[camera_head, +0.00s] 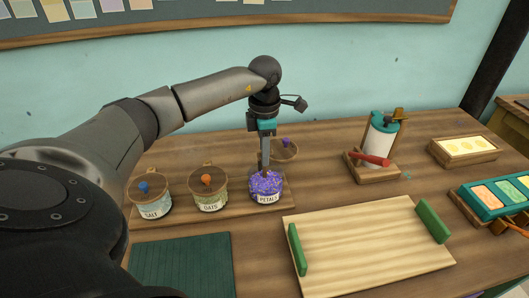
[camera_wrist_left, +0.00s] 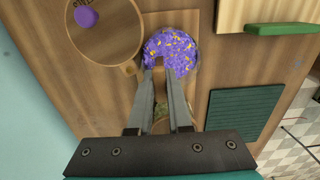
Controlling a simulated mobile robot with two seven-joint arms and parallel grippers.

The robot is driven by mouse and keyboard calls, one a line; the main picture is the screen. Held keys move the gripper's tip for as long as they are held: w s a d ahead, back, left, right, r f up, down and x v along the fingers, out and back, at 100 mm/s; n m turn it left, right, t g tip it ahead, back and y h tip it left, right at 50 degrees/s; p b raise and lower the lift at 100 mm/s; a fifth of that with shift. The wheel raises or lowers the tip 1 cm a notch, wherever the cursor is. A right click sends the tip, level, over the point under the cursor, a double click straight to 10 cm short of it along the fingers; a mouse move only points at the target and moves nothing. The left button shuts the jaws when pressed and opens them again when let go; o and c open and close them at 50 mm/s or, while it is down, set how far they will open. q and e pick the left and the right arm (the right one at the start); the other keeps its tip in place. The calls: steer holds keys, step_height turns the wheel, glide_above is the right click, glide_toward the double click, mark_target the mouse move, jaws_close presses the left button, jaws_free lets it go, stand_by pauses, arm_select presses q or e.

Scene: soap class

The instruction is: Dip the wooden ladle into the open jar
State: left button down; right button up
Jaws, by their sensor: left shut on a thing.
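The open jar (camera_head: 265,187), labelled PETALS, is filled with purple and yellow petals and stands on the wooden board. The petals also show in the left wrist view (camera_wrist_left: 180,48). My left gripper (camera_head: 265,170) points down over this jar, its fingertips at the petals. In the left wrist view, its fingers (camera_wrist_left: 158,68) close on a small brown wooden piece (camera_wrist_left: 158,61), apparently the wooden ladle; most of it is hidden, including any part in the petals. A round wooden lid with a purple knob (camera_head: 290,152) is just behind the jar. My right gripper is not in view.
Lidded jars labelled OATS (camera_head: 208,192) and SALT (camera_head: 152,199) stand left of the open jar. A green mat (camera_head: 180,265) and a wooden tray with green handles (camera_head: 365,250) lie in front. A dispenser with a red handle (camera_head: 380,140) stands to the right.

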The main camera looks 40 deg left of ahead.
arm_select(q)
steer(key=shift+r, duration=0.1)
steer(key=shift+r+p, duration=3.6)
steer(key=shift+r, duration=0.65)
steer(key=shift+d, duration=0.1)
